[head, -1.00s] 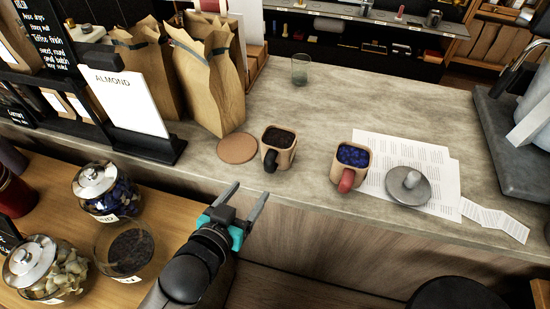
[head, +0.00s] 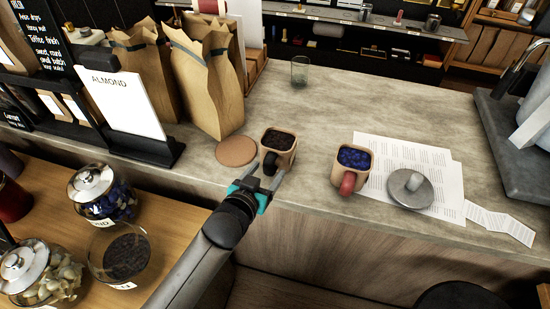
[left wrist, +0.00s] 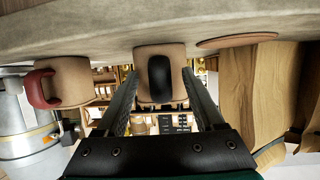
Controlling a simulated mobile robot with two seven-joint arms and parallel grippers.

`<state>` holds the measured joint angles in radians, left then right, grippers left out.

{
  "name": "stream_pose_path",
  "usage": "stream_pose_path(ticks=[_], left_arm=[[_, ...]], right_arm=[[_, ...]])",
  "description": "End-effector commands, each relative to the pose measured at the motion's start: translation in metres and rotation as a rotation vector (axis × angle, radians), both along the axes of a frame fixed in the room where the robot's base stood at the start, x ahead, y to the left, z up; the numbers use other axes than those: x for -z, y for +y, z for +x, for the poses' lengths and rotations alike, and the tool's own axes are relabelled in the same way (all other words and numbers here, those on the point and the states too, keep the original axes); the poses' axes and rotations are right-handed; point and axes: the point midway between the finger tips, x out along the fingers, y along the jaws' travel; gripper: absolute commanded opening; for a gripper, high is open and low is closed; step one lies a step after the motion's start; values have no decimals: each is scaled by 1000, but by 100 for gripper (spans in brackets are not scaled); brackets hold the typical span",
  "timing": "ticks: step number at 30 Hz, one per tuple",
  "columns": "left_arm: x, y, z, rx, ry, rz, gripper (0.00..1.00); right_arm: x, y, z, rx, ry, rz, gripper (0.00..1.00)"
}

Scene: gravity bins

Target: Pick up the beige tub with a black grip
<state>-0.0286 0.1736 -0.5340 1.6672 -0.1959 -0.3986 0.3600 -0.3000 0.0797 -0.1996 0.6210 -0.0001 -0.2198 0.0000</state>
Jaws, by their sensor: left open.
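The beige tub with a black grip (head: 284,142) stands upright on the counter and holds dark contents. Its black grip faces my left gripper (head: 262,178). My left gripper is open, with its fingers pointing at the tub's grip side. In the left wrist view the tub (left wrist: 175,52) appears upside down, with the black grip (left wrist: 159,78) between the two fingers (left wrist: 160,95). I cannot tell whether the fingers touch the tub. A second beige tub with a red grip (head: 354,157) and blue contents stands to the right. My right gripper is not in view.
A round cork coaster (head: 236,151) lies just left of the tub. Paper bags (head: 208,85) stand behind it to the left. Printed sheets (head: 440,165) with a round grey lid (head: 410,190) lie right. A glass (head: 299,72) stands farther back. Counter space between the tubs is clear.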

Motion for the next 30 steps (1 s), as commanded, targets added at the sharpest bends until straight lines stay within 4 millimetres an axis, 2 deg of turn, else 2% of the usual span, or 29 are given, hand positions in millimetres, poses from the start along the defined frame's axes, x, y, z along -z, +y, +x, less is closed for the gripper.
stream_pose_path(ticks=[4, 12, 30], left_arm=[[4, -5, 10, 1, -1, 0, 70], [5, -6, 12, 1, 0, 0, 70], [5, -5, 12, 0, 0, 1, 4]], right_arm=[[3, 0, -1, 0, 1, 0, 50], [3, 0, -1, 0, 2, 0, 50], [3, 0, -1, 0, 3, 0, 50]])
